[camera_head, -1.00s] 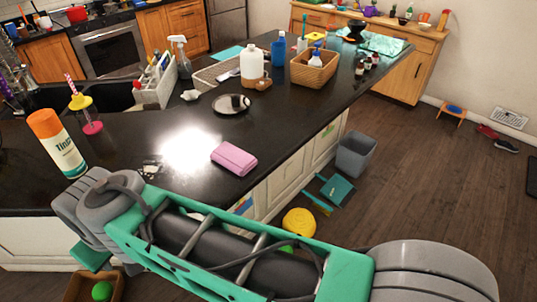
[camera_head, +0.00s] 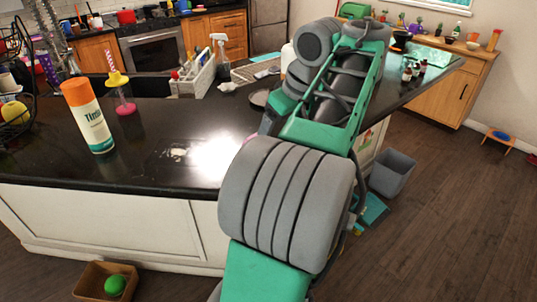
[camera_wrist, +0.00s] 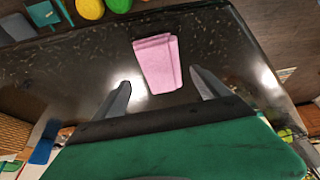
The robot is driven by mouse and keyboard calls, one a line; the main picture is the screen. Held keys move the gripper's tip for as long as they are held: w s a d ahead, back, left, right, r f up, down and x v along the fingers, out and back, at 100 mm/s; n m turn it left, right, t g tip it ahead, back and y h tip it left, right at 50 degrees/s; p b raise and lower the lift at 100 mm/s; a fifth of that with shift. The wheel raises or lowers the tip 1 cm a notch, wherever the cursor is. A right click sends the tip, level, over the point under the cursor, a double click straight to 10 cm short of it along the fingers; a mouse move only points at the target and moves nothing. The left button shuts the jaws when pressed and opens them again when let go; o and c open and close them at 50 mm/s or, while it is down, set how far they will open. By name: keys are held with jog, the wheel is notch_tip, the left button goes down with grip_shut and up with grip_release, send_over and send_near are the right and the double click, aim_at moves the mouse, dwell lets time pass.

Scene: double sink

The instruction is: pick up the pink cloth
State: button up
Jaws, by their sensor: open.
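The pink cloth (camera_wrist: 157,63) lies folded flat on the dark countertop (camera_wrist: 100,65), near its edge, in the wrist view. My gripper (camera_wrist: 160,92) is open, with one finger at each side below the cloth in the picture. The cloth sits ahead of the fingertips, roughly centred between them, and nothing is held. In the head view my arm hides nearly all of the cloth and the gripper itself.
An orange-capped bottle (camera_head: 88,116) and a pink-based holder with a yellow top (camera_head: 122,92) stand on the counter at left. A white caddy (camera_head: 193,75) stands farther back. A grey bin (camera_head: 392,173) is on the floor at right.

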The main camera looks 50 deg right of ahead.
jog(key=b+x, duration=0.1)
jog(key=x, duration=0.2)
jog(key=b+x, duration=0.2)
jog(key=x, duration=0.1)
jog(key=shift+w+d, duration=0.2)
jog(key=shift+w, duration=0.3)
jog(key=shift+c, duration=0.6)
jog(key=c, duration=1.3)
